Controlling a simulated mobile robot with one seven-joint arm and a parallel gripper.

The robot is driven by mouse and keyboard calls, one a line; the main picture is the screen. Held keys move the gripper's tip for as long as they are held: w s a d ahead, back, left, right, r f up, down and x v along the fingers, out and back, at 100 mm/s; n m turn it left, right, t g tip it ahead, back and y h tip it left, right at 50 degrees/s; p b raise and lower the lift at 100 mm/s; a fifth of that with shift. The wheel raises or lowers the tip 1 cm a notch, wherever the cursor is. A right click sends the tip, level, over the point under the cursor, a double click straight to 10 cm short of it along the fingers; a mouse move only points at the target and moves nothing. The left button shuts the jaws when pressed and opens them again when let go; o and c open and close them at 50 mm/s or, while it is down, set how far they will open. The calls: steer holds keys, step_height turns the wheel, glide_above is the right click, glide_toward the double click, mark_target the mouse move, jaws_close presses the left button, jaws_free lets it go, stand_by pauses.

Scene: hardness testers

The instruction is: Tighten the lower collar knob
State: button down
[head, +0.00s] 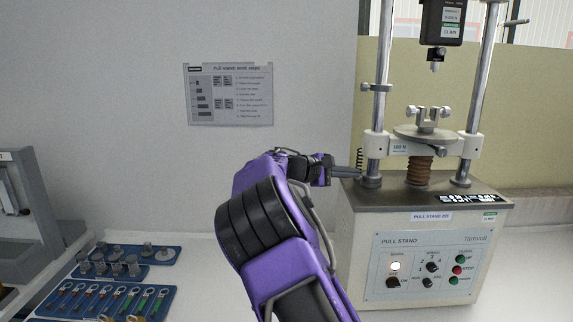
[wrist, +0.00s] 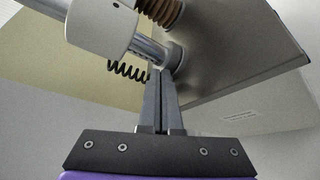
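The pull stand (head: 424,256) stands at the right with two upright steel columns. The lower collar (head: 371,181) is a grey ring at the foot of the left column, and it shows past my fingertips in the wrist view (wrist: 176,54). My gripper (head: 358,172) reaches it from the left, level with the machine's top. In the wrist view its two dark fingers (wrist: 160,72) are close together, tips at the collar. They appear shut on the lower collar knob, which they hide almost wholly.
A coiled black spring (head: 359,160) hangs beside the left column, close to my fingers. A white crosshead (head: 400,147) spans the columns above my gripper. An upper collar (head: 376,87) sits higher on the left column. Blue trays (head: 165,256) of small parts lie at lower left.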

stand_by(0.5)
steer(key=shift+s+a+r, duration=0.1)
steer(key=shift+s+r, duration=0.1)
steer(key=shift+r, duration=0.05)
steer(key=a, duration=0.6)
steer(key=shift+d, duration=0.1)
steer(key=shift+s+d+f+b, duration=0.15)
steer(key=shift+d+f+b, duration=0.15)
steer(key=shift+d+b, duration=0.5)
steer(key=shift+s+d+f+b, duration=0.2)
steer(key=shift+d+f+b, duration=0.15)
steer(key=shift+d, duration=0.85)
steer(key=shift+s+d+f+b, duration=0.15)
steer(key=shift+d+f+b, duration=0.25)
steer(key=shift+d, duration=0.6)
steer(key=shift+w+r+p, duration=0.1)
steer(key=shift+w+p, duration=0.2)
steer(key=shift+w, duration=0.05)
